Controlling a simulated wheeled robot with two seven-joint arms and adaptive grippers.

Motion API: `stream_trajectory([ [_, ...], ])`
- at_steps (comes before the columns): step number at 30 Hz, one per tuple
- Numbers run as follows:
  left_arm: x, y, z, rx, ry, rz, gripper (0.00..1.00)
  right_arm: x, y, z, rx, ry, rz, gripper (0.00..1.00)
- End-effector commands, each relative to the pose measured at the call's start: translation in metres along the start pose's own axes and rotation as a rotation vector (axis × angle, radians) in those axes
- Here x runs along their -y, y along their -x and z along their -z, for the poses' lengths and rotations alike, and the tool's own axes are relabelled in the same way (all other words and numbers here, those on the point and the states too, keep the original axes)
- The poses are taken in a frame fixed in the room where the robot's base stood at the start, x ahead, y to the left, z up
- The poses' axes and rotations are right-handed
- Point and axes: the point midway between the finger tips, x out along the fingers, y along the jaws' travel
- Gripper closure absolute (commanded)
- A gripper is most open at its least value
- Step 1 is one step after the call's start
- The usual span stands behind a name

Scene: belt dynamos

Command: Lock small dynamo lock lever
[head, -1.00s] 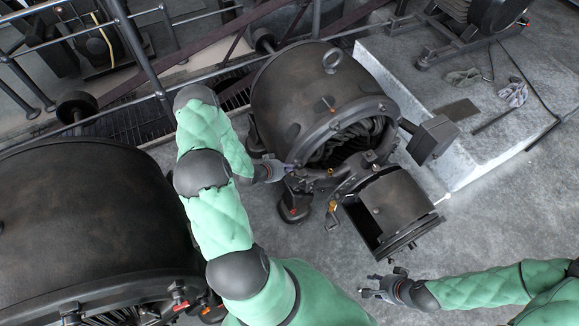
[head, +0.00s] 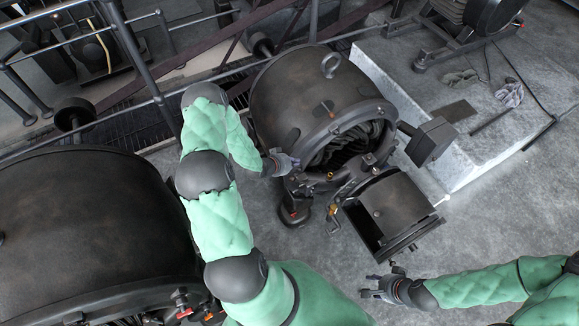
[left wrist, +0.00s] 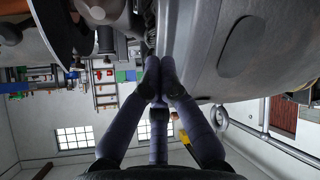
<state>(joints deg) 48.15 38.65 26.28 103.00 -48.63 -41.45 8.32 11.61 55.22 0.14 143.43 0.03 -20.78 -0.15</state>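The small dynamo (head: 300,90) is the dark round machine in the middle of the head view, with its open front facing the lower right. Its hinged front part (head: 390,205) stands swung out to the lower right. Small levers and fittings sit along the front rim; I cannot tell which one is the lock lever. My left gripper (head: 294,163) is at the left edge of the rim. In the left wrist view its fingertips (left wrist: 160,68) meet beside the dynamo's grey casing (left wrist: 215,45), with nothing visible between them. My right gripper (head: 366,287) is open and empty above the floor.
A larger dynamo (head: 85,235) fills the lower left, close to my left arm. Railings (head: 140,65) run behind. A pale concrete plinth (head: 490,125) with gloves (head: 509,94) on it stands at the right. Grey floor is clear at the bottom middle.

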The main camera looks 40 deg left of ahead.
Motion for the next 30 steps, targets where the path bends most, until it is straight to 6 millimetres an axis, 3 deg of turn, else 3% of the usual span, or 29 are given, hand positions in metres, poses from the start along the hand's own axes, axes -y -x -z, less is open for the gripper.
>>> stream_trajectory([
  [1, -0.005, -0.002, 0.009, -0.001, -0.004, -0.003, 1.00, 0.001, 0.003, 0.000, 0.000, 0.000, 0.000, 0.60],
  [12, 0.002, 0.065, -0.001, 0.001, 0.003, 0.002, 1.00, 0.008, 0.023, -0.001, 0.000, 0.000, 0.000, 0.60],
  [18, 0.004, 0.090, -0.005, 0.002, 0.001, 0.001, 1.00, 0.010, 0.029, -0.001, 0.000, 0.000, 0.000, 0.60],
  [30, 0.003, 0.097, -0.007, 0.002, 0.001, -0.001, 1.00, 0.011, 0.030, -0.001, 0.000, 0.000, 0.000, 0.60],
])
